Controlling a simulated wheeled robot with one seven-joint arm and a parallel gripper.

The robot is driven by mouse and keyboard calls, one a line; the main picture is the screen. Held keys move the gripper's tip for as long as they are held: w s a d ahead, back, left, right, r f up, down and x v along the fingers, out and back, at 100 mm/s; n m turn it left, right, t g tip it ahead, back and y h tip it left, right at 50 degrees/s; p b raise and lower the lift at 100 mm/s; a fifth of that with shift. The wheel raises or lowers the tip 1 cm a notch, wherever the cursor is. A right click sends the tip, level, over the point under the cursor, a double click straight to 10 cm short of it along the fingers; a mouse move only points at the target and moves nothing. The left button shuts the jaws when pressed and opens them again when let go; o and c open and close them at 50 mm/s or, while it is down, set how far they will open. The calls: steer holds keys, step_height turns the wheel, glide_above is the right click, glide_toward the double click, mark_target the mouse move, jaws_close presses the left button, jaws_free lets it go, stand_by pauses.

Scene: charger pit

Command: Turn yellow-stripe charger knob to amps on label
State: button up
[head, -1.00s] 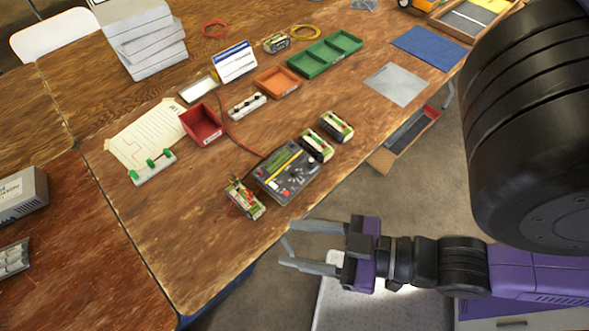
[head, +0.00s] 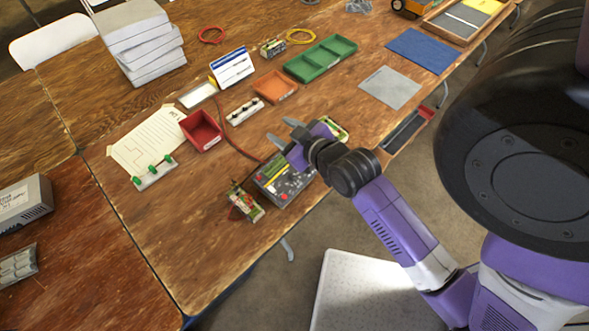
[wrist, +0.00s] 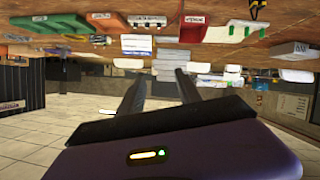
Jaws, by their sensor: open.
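The dark charger (head: 286,190) with a yellow stripe lies near the table's front edge in the head view. My gripper and wrist cover much of its top and right side, so its knob setting cannot be read. My gripper (head: 281,130) is open and empty, above the charger, with fingertips pointing towards the back of the table. In the wrist view the open fingers (wrist: 158,88) have nothing between them, and the charger is not recognisable.
A small battery-like pack (head: 246,203) stands left of the charger; another (head: 335,129) is partly hidden behind my wrist. A red bin (head: 201,130), an orange tray (head: 274,86) and a green tray (head: 320,58) stand farther back. Bare tabletop (head: 200,225) lies left.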

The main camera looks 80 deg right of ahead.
steer(key=s+d+f+n+g+y, duration=0.1)
steer(key=s+d+f+g+y, duration=0.1)
steer(key=d+f+g, duration=0.3)
steer(key=n+g+y, duration=0.1)
steer(key=n+y, duration=0.4)
steer(key=y, duration=0.1)
glide_toward(292, 175)
steer(key=shift+p+x, duration=0.65)
steer(key=shift+x, duration=3.4)
steer(key=shift+a, duration=0.1)
jaws_close()
